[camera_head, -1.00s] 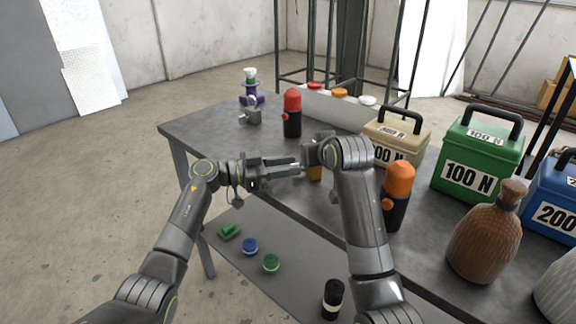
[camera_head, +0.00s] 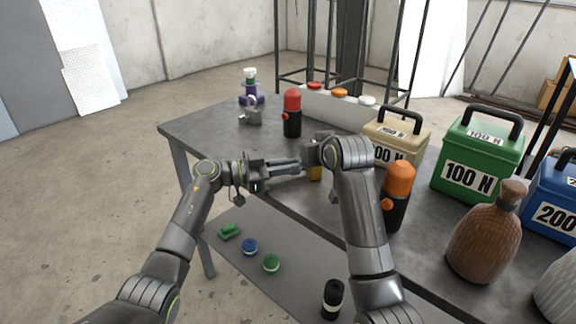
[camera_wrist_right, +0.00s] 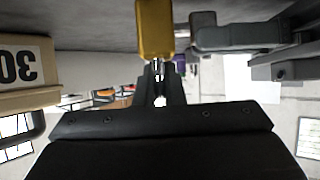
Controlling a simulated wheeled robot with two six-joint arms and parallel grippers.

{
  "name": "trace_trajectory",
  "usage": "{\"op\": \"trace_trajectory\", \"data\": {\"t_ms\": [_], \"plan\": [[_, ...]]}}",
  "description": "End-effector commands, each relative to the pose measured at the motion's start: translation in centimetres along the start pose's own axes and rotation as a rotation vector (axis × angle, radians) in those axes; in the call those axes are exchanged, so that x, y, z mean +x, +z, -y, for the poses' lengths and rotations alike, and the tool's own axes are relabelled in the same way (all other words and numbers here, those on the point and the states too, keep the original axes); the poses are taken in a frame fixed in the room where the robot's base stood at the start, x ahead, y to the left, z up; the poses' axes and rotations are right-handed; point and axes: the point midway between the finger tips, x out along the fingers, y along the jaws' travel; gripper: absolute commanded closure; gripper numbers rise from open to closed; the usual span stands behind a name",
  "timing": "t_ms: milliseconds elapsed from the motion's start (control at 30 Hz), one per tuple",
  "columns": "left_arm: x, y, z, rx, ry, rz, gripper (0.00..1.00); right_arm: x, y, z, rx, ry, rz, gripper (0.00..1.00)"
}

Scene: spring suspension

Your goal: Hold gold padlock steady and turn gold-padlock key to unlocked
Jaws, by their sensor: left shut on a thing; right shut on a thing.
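The gold padlock (camera_head: 314,173) shows as a small yellow patch beneath my right wrist in the head view. In the right wrist view its gold body (camera_wrist_right: 155,28) extends beyond my right gripper (camera_wrist_right: 158,72). That gripper is shut on the silvery metal part of the padlock. My left gripper (camera_head: 299,167) comes in from the left, level, its fingers shut, with tips close to the padlock's side. It also shows beside the gold body in the right wrist view (camera_wrist_right: 197,35). The gold-padlock key is hidden at the left fingertips, so its angle cannot be told.
A red-topped black bottle (camera_head: 292,113) and a grey padlock-like item (camera_head: 250,112) stand behind on the table. A beige weight box (camera_head: 397,140), an orange-topped bottle (camera_head: 397,195) and a green 100 N box (camera_head: 478,150) crowd the right side. Small items lie on the lower shelf (camera_head: 300,275).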

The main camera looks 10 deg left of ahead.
Motion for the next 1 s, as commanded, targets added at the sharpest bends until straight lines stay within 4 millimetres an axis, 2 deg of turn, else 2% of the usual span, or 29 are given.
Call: {"op": "trace_trajectory", "data": {"t_ms": [33, 333, 367, 500, 833, 1000], "plan": [[0.0, 0.1, -0.1, 0.017, 0.002, -0.001, 1.0, 0.3, 0.8, -0.1, 0.003, 0.0, 0.021, 1.0], [0.0, 0.1, -0.1, 0.027, 0.002, -0.001, 1.0, 0.3, 0.8, -0.1, 0.002, 0.001, 0.021, 1.0], [0.0, 0.1, -0.1, 0.027, 0.002, -0.001, 0.86, 0.3, 0.8, -0.1, 0.002, 0.001, 0.021, 1.0], [0.0, 0.1, -0.1, 0.027, 0.001, -0.001, 0.67, 0.3, 0.8, -0.1, 0.002, 0.001, 0.021, 1.0], [-0.3, 0.1, 0.0, 0.027, 0.0, 0.0, 0.67, 0.3, 0.8, -0.1, 0.002, 0.0, 0.021, 1.0], [-2.6, 0.2, 0.0, 0.029, -0.003, 0.003, 0.67, 0.3, 0.8, -0.1, 0.002, 0.001, 0.021, 1.0]]}}
